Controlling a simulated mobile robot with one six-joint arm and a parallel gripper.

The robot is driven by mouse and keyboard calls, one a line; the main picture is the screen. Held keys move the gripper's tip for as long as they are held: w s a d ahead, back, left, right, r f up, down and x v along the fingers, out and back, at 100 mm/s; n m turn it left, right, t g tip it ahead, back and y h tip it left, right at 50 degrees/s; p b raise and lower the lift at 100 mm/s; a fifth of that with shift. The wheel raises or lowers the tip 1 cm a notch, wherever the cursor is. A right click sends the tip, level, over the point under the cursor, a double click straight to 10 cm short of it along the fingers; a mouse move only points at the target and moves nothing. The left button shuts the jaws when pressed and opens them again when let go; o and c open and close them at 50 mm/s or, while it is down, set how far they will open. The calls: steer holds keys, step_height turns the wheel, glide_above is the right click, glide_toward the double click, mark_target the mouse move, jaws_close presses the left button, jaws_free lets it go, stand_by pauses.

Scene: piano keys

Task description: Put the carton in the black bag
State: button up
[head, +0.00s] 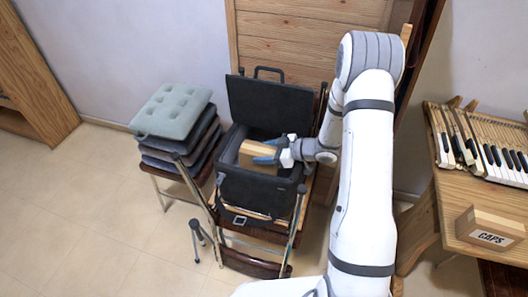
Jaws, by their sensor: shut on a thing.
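The carton (257,151) is a brown box, held at the mouth of the black bag (258,191). My gripper (262,155) is shut on the carton from its right side, with blue fingertips against it. The black bag is a dark, boxy case with its lid (268,103) raised at the back. It stands on a chair. The carton's lower part is hidden by the bag's front wall, so I cannot tell whether it touches the bottom.
A stack of cushions (172,110) sits on a chair to the left. A wooden bench (450,215) at the right holds piano keys (490,150) and a wooden box marked CAPS (490,229). Floor at the lower left (80,230) is clear.

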steer(key=shift+f+b, duration=0.35)
steer(key=shift+f, duration=0.2)
steer(key=o, duration=1.1)
steer(key=shift+s+f, duration=0.15)
steer(key=shift+f, duration=0.05)
steer(key=shift+r, duration=0.3)
steer(key=v, duration=0.7)
steer(key=shift+d+r, duration=0.2)
steer(key=shift+r, duration=0.3)
